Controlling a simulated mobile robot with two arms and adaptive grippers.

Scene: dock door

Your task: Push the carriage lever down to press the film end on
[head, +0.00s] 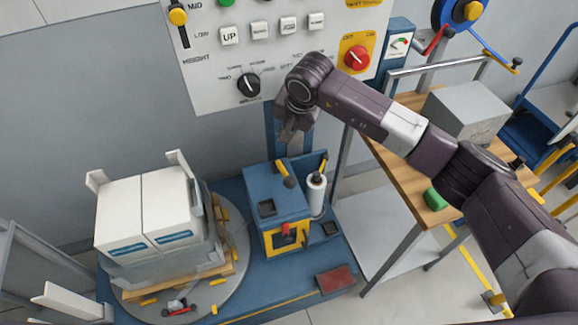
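The film carriage is a blue box (275,195) with a yellow front plate beside the turntable. A short yellow lever (281,166) with a dark knob stands on its top; it appears to be the carriage lever. A white film roll (316,192) stands upright at the carriage's right side. The film end cannot be made out. My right gripper (285,134) points down above and behind the lever, apart from it, in front of the blue mast. Its fingers are small and dark, so its opening is unclear. My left gripper is out of view.
A pallet of white boxes (150,210) stands on the round turntable (232,278) at left. A control panel (270,50) with knobs and buttons is behind my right gripper. A wooden bench (405,180) with a grey box (466,112) stands at right, under my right arm.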

